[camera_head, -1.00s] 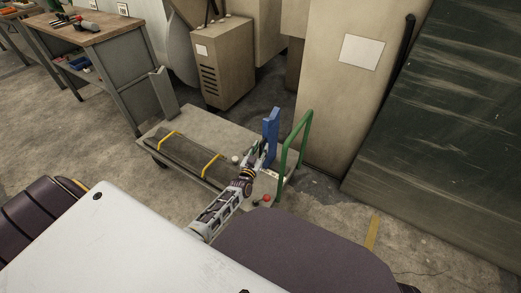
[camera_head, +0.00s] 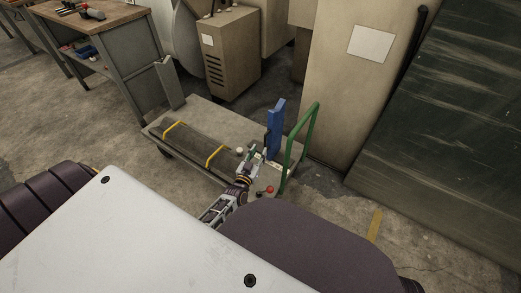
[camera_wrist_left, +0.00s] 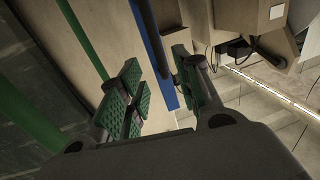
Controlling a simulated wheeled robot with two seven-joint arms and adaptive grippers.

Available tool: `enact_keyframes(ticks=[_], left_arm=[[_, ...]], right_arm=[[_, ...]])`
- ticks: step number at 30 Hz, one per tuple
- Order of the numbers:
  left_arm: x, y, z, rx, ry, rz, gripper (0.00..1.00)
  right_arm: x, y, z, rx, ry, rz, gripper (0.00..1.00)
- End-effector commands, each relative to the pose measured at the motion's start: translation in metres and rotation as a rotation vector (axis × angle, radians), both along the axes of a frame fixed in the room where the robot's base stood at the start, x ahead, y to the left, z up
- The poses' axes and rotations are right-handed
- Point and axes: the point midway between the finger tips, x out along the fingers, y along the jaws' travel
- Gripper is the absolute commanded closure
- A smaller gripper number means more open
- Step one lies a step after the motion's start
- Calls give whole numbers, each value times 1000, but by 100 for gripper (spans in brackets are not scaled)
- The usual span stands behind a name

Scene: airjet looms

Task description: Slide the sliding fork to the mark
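A blue upright piece (camera_head: 275,130), which I take to be the sliding fork, stands at the right end of a low cart (camera_head: 205,108), beside a green hoop handle (camera_head: 300,138). My left gripper (camera_head: 258,156) is just in front of the blue piece, low down. In the left wrist view the green-padded fingers (camera_wrist_left: 158,88) are apart, and the blue piece (camera_wrist_left: 152,45) shows between them, nearer the right finger. I cannot tell whether they touch it. My right gripper is out of view. I cannot make out a mark.
A dark roll with yellow straps (camera_head: 193,142) lies on the cart. A red knob (camera_head: 268,189) is at its near right end. A beige cabinet (camera_head: 352,100) stands behind, a dark sloped panel (camera_head: 450,110) to the right, and a workbench (camera_head: 95,45) at back left.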

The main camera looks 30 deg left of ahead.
Motion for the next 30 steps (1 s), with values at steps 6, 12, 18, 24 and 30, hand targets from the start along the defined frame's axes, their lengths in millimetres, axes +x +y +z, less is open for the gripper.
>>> enact_keyframes(ticks=[6, 12, 18, 24, 30], left_arm=[[-21, -3, 0, -1, 1, 0, 66], [-33, -4, 0, -1, -1, 0, 66], [-38, -5, 0, 0, -1, 0, 66], [-38, -5, 0, -1, -1, 0, 66], [-38, -5, 0, -1, -1, 0, 66]], right_arm=[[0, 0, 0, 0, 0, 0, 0], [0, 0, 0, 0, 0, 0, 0], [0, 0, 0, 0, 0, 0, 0], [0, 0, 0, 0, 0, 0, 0], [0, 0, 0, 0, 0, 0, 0]])
